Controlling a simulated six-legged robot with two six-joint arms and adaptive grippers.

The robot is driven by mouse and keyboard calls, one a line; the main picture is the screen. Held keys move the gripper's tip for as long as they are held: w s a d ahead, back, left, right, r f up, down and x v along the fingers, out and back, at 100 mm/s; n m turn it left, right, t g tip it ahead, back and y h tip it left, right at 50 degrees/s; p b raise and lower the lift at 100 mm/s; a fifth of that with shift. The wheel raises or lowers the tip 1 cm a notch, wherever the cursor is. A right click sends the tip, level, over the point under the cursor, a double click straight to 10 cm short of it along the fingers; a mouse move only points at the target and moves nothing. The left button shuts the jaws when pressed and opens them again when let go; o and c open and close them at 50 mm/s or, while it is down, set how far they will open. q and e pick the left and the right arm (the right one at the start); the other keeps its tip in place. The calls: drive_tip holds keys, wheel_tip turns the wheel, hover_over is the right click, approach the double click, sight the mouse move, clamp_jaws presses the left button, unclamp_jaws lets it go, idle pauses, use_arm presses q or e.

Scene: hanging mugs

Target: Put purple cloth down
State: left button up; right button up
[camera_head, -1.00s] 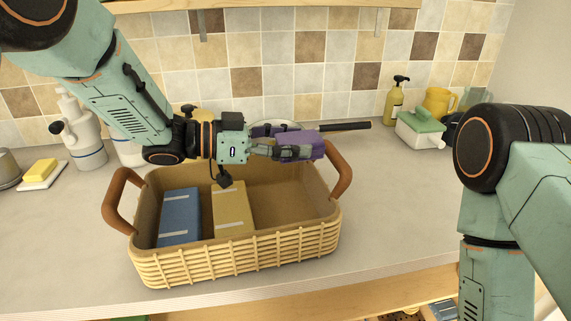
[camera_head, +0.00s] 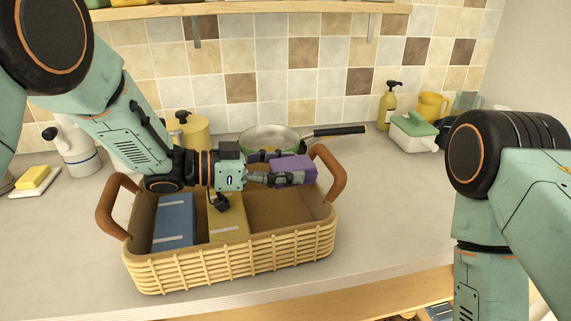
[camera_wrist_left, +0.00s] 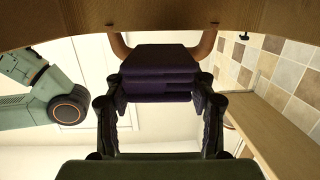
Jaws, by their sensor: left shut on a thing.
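The purple cloth (camera_head: 294,164) is a folded block held in my left gripper (camera_head: 284,176). It is over the right part of the wicker basket (camera_head: 236,262), near the basket's rear wall. In the left wrist view the purple cloth (camera_wrist_left: 160,74) sits between the two fingers of my left gripper (camera_wrist_left: 160,95), which are shut on it. Inside the basket stand a blue folded cloth (camera_head: 173,222) at the left and a yellow one (camera_head: 228,220) beside it. The basket's right compartment space is bare. My right gripper is not in view.
A pan (camera_head: 269,138) with a black handle stands behind the basket. The basket has brown handles, the right one (camera_head: 330,174) close to the purple cloth. The counter right of the basket is clear.

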use_arm(q)
drive_tip(key=shift+w+d+f, duration=0.1)
drive_tip(key=shift+f, duration=0.05)
drive_tip(key=o, duration=1.2)
drive_tip(key=shift+c, duration=0.2)
drive_tip(key=shift+r, duration=0.3)
drive_tip(key=v, duration=1.2)
drive_tip(key=shift+r+p, duration=0.35)
drive_tip(key=shift+p, duration=0.1)
